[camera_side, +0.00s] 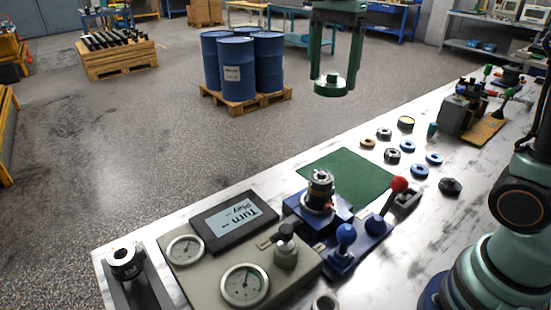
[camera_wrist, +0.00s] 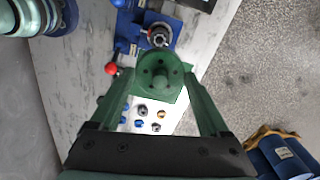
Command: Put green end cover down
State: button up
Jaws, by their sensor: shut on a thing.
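The green end cover (camera_side: 330,86) is a round flanged disc with a raised hub. My gripper (camera_side: 335,78) is shut on it and holds it in the air, well above bench height in the side view. In the wrist view the cover (camera_wrist: 160,76) sits between the two green fingers of my gripper (camera_wrist: 155,80), with small holes around its hub. A flat green mat (camera_side: 345,178) lies bare on the bench. The cover hides part of what lies below it in the wrist view.
A motor body (camera_side: 320,190) stands in a blue fixture (camera_side: 292,205) beside the mat. A red-knobbed lever (camera_side: 398,186) and a blue-knobbed lever (camera_side: 346,236) rise nearby. Several rings and small parts (camera_side: 408,146) lie behind the mat. A gauge panel (camera_side: 215,272) is at the front.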

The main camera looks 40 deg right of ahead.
jog(key=shift+r, duration=0.45)
jog(key=w+d+f, duration=1.2)
jog(key=f, duration=0.1)
jog(key=shift+n, duration=0.3)
jog(key=f, duration=1.5)
jog(key=shift+d+f, duration=0.15)
jog(key=shift+d, duration=0.1)
jog(key=shift+f, duration=2.4)
jog(key=shift+f, duration=0.1)
jog(key=o, duration=1.6)
jog(key=shift+f, duration=0.1)
